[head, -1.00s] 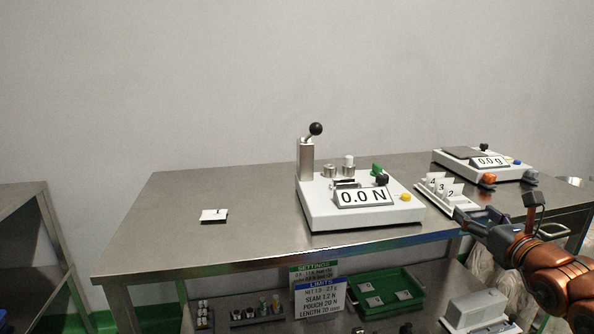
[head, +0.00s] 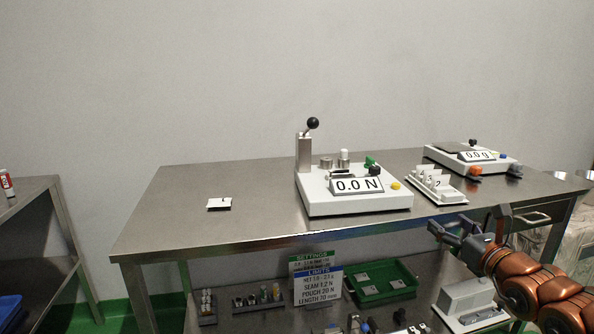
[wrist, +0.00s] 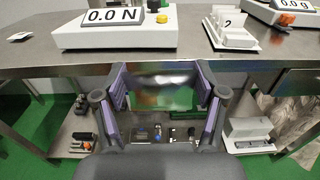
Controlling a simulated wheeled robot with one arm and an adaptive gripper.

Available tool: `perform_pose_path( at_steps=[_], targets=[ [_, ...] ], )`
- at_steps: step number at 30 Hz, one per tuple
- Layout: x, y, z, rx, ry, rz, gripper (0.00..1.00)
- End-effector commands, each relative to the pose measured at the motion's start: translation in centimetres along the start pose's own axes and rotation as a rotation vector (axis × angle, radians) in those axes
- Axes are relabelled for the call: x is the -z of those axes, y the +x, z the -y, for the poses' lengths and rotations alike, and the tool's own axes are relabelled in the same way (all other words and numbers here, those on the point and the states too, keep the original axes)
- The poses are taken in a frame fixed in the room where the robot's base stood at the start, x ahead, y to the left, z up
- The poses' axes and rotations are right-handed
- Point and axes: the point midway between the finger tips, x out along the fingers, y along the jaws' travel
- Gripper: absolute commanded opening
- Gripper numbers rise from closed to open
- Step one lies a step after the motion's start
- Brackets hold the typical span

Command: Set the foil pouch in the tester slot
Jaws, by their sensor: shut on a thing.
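My gripper (head: 455,230) is in front of the table's front edge, below the tabletop. In the wrist view its purple-lined fingers (wrist: 165,95) are apart, with a shiny foil pouch (wrist: 166,80) between them. The pouch reflects its surroundings, so its outline is hard to tell. It cannot be made out in the head view. The tester (head: 355,203) is a white box on the table with a 0.0 N display, a lever with a black ball, and metal parts around its slot (head: 343,171). It stands beyond and left of my gripper.
A white rack (head: 440,190) with numbered cards stands right of the tester, and a scale (head: 470,158) reading 0.0 g behind it. A white packet (head: 219,204) lies far left on the table. A green tray (head: 380,281) and sign boards (head: 317,277) are below. The left tabletop is mostly clear.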

Motion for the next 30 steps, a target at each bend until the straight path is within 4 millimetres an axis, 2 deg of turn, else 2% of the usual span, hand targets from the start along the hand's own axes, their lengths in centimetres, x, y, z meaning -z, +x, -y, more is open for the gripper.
perform_pose_path(
  at_steps=[5, 15, 24, 27, 28, 30],
  targets=[
    [2.5, 1.9, -2.1, -0.057, -0.002, -0.004, 0.60],
    [9.6, 5.9, -8.6, -0.197, 0.005, -0.002, 0.60],
    [14.7, 7.6, -13.1, -0.267, 0.013, 0.001, 0.60],
    [15.6, 7.9, -14.3, -0.285, 0.012, 0.004, 0.60],
    [14.4, 8.0, -13.9, -0.284, 0.010, 0.008, 0.60],
    [13.3, 8.1, -13.7, -0.291, 0.010, 0.009, 0.60]
  ],
)
